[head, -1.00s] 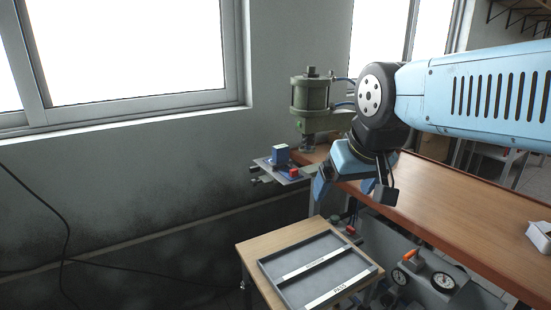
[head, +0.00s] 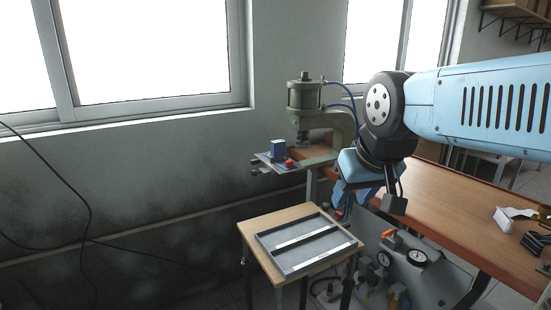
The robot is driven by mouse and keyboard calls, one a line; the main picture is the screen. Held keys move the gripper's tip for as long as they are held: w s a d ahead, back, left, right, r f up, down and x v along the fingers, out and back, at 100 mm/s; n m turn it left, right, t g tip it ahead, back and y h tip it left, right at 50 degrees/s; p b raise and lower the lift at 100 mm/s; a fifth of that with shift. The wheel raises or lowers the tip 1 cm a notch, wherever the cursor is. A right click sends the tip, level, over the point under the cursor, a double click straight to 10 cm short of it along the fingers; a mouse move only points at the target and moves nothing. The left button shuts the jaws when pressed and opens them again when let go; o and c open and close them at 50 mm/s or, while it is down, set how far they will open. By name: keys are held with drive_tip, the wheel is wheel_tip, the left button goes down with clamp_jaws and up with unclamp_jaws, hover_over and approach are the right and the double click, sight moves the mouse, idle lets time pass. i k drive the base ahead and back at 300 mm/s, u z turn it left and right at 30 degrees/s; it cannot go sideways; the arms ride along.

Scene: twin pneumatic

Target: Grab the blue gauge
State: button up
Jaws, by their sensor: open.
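A small blue block (head: 277,148), which looks like the blue gauge, stands upright on a grey plate (head: 263,159) at the front of the green press. A small red piece (head: 289,163) is beside it on the plate. My gripper (head: 349,206) points down, to the right of and lower in the picture than the blue block, and is clear of it. It is open, with nothing seen between its fingers, though its own body and the arm partly hide them.
The green press (head: 306,95) stands at the end of the wooden bench (head: 440,205). A small table (head: 254,227) carries a grey divided tray (head: 335,254). Below the bench is a grey unit (head: 440,280) with two round dials. A white box (head: 502,221) lies on the bench.

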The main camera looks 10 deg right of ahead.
sight(278, 147)
drive_tip(key=z, duration=0.55)
drive_tip(key=k, duration=1.1)
drive_tip(key=u, duration=0.45)
drive_tip(key=i, duration=1.5)
drive_tip(key=z, duration=0.05)
